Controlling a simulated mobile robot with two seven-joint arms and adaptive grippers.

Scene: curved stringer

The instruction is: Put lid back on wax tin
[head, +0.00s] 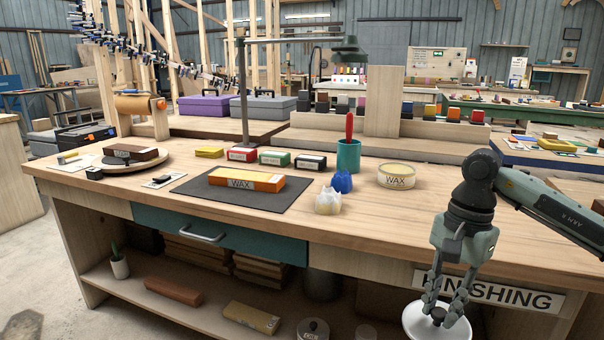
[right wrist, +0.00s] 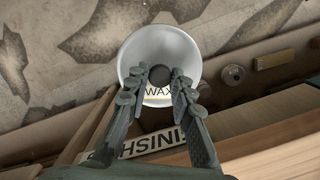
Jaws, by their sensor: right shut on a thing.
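The wax tin (head: 396,176) stands upright on the workbench, right of the teal cup. Its top is uncovered and shows pale yellow wax. My right gripper (head: 439,311) hangs in front of the bench's front edge, lower right. It is shut on the dark knob of the round white lid (head: 421,324), in front of the finishing sign and apart from the tin. In the right wrist view the lid (right wrist: 160,45) lies beyond the fingertips (right wrist: 158,74), with a WAX label on it. My left gripper is not in view.
The teal cup (head: 348,156) with a red-handled tool, a blue crumpled piece (head: 341,182) and a cream one (head: 327,202) stand left of the tin. An orange wax box (head: 246,180) lies on a dark mat (head: 236,200). The bench top (head: 400,225) before the tin is clear.

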